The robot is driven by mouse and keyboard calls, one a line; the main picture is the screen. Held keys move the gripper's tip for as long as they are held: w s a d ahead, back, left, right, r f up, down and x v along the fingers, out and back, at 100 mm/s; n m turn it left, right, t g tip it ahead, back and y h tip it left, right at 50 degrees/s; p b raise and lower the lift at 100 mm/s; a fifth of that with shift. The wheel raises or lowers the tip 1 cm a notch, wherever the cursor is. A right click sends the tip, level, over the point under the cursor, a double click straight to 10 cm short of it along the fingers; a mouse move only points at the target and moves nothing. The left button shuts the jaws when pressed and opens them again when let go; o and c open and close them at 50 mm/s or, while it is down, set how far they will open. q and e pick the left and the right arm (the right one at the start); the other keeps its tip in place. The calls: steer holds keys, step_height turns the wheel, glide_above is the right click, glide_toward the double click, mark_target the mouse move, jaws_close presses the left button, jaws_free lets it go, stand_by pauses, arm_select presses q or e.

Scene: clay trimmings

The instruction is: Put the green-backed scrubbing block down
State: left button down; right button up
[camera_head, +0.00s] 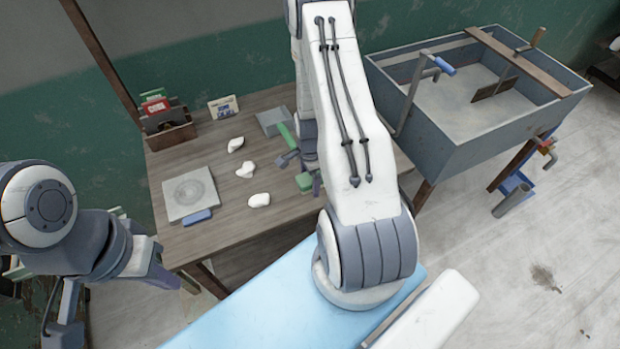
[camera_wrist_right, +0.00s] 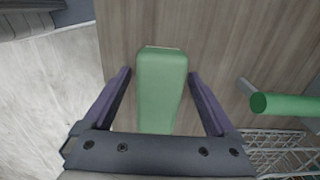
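The green-backed scrubbing block (camera_head: 305,182) is on the wooden table near its front edge, partly hidden by my right arm. In the right wrist view the block (camera_wrist_right: 161,90) lies between the two purple fingers of my right gripper (camera_wrist_right: 160,74). A gap shows on each side of it, so the gripper is open around the block and apart from it. The block's near end is hidden behind the gripper body. My left gripper (camera_head: 160,276) hangs off the table's left front corner; its fingers are too unclear to judge.
A green handle (camera_wrist_right: 285,104) and wire basket (camera_wrist_right: 275,145) are right of the gripper. A basin (camera_head: 430,130) stands right.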

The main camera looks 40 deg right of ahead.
mark_target(309, 177)
steer(key=shift+r, duration=0.5)
step_height(309, 177, up, 10)
steer(key=shift+r+b, duration=0.1)
steer(key=shift+b, duration=0.7)
steer(key=shift+r, duration=0.65)
